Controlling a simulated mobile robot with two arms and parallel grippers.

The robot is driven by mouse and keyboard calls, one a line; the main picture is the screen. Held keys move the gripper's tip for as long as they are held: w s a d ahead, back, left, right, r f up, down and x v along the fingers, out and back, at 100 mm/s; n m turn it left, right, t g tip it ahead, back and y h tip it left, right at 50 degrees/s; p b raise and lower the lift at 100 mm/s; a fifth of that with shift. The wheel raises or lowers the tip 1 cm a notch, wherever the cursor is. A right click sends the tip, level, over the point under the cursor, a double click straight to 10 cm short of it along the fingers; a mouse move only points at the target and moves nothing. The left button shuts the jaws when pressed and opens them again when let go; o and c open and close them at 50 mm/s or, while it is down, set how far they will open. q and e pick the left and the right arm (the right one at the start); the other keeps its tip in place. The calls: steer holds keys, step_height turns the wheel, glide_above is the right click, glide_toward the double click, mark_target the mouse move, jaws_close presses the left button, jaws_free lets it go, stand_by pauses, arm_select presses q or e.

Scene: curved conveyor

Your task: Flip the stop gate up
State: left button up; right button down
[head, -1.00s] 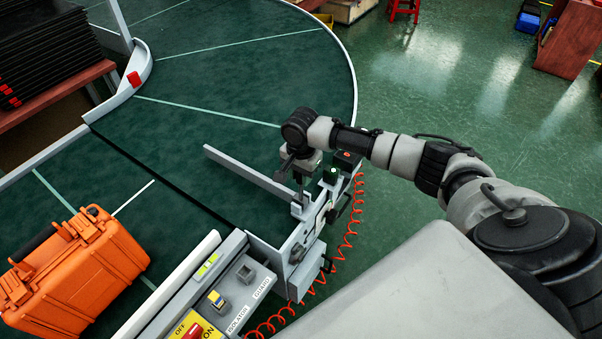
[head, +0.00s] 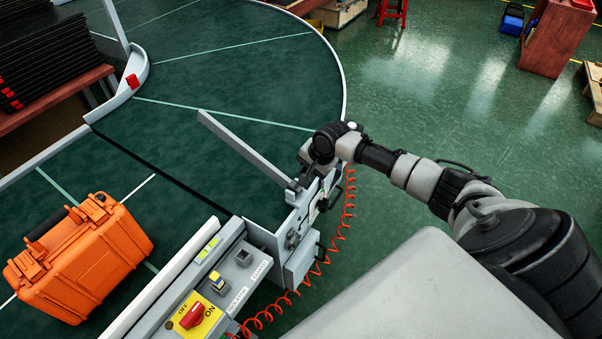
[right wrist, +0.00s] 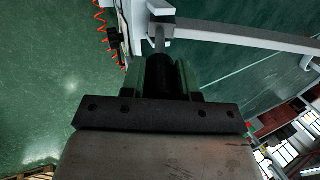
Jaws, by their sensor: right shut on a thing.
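The stop gate (head: 245,150) is a long grey bar at the conveyor's outer side, tilted up from its pivot with its free end raised over the green belt. It also shows in the right wrist view (right wrist: 245,35), running to the right from a grey block. My right gripper (right wrist: 160,72) is shut on a dark handle (right wrist: 160,82) whose metal shaft leads into that block. In the head view, my right wrist hides the fingertips and most of the handle at the gate's pivot end. My left gripper is not in view.
An orange case (head: 80,260) sits on the belt (head: 170,205) at the left. A control panel with a red switch (head: 192,315) stands at the near edge. A red coiled cable (head: 345,220) hangs beside the gate mount. The belt beyond the gate is clear.

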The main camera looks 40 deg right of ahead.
arm_select(q)
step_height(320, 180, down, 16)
steer(key=b, duration=1.6)
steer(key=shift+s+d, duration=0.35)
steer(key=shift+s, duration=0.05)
arm_select(e)
steer(key=s+d+f+t+y, duration=0.2)
steer(key=s+f+t+y, duration=0.1)
steer(key=s+f+t, duration=0.4)
steer(key=shift+s+d+f+t, duration=0.4)
steer(key=shift+f+t, duration=0.1)
steer(key=shift+f, duration=1.05)
steer(key=c, duration=0.9)
jaws_free()
steer(key=shift+c, duration=0.2)
steer(key=shift+o, duration=0.6)
steer(key=shift+w+y, duration=0.3)
steer(key=shift+r, duration=0.15)
